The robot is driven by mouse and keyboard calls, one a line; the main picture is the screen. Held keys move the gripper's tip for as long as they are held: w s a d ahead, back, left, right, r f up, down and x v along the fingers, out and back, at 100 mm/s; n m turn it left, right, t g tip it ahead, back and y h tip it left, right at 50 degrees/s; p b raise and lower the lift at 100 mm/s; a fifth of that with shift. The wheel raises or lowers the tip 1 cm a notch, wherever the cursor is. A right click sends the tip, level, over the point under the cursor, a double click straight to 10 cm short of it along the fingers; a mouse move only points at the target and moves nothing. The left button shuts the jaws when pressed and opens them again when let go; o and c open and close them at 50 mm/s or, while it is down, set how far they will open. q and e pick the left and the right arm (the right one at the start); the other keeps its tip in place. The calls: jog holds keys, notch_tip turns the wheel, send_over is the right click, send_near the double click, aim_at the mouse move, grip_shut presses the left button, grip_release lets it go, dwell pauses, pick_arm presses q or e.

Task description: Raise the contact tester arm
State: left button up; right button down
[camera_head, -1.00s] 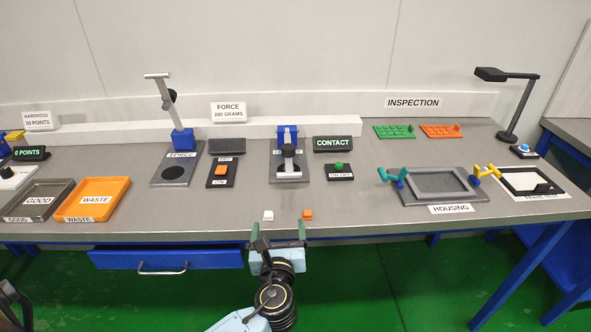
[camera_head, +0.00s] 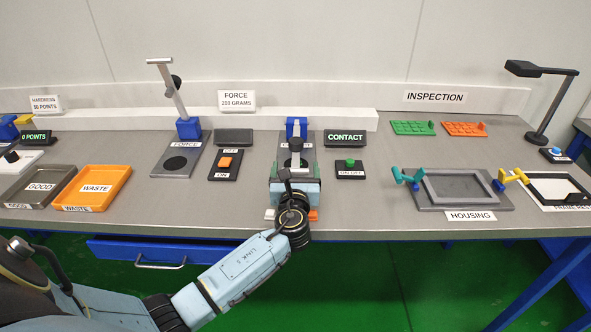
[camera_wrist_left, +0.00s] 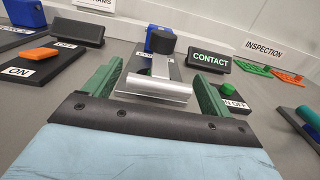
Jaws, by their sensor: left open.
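The contact tester has a blue post (camera_head: 296,127) on a grey base and stands left of the lit CONTACT display (camera_head: 346,138). Its arm is down, reaching toward the front edge, with a black knob (camera_head: 296,145) on it. The left wrist view shows the arm's silver crossbar handle (camera_wrist_left: 155,88) and black knob (camera_wrist_left: 161,42). My left gripper (camera_head: 293,168) is open at the front of the tester. In the left wrist view its green fingers (camera_wrist_left: 155,88) stand on either side of the handle, apart from it. My right gripper is not in view.
The force tester arm (camera_head: 168,80) stands raised to the left. An orange switch (camera_head: 225,163) and a green button (camera_head: 350,162) flank the contact tester. The housing fixture (camera_head: 430,198) is right.

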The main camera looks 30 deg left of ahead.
pick_arm(q)
jog(key=shift+w+a, duration=0.3)
jog(key=shift+w, duration=0.2)
jog(key=shift+r, duration=0.1)
jog(key=c, duration=1.4)
